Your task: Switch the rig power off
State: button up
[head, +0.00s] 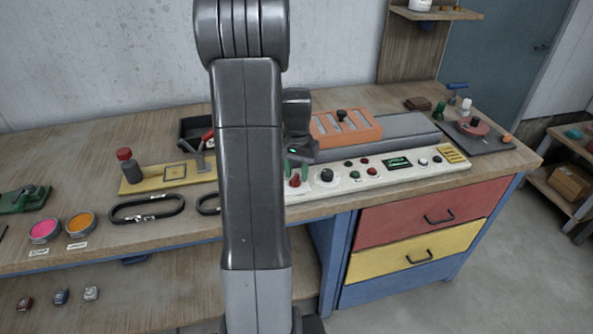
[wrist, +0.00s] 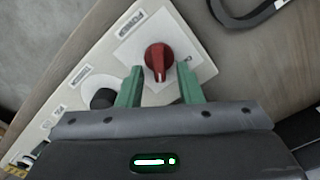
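The rig control panel (head: 380,182) is a long cream strip along the front of the bench. A red rotary knob (head: 295,181) sits at its left end, partly behind my gripper in the head view. In the wrist view the red knob (wrist: 159,60) stands on a white plate between the green fingertips of my gripper (wrist: 158,80). The fingers are apart, with a gap on both sides of the knob. A small label is on the plate near the knob, too small to read. A black knob (wrist: 102,98) is beside the left finger.
The panel also carries a black dial (head: 326,175), several small buttons and a lit green display (head: 398,163). An orange slotted block (head: 345,128) stands behind the panel. A black strap loop (head: 146,208) lies to the left. My arm hides part of the bench.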

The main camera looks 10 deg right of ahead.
grip_shut()
jog(key=shift+n, duration=0.4)
jog(key=n, duration=0.2)
jog(key=shift+w+a+n, duration=0.1)
jog(key=shift+a+n, duration=0.05)
jog(key=shift+n, duration=0.25)
jog(key=n, duration=0.3)
jog(key=shift+a+n, duration=0.15)
jog(key=shift+n, duration=0.25)
jog(key=n, duration=0.6)
jog(key=shift+a+b, duration=0.25)
jog(key=shift+b, duration=0.15)
jog(key=shift+n, duration=0.4)
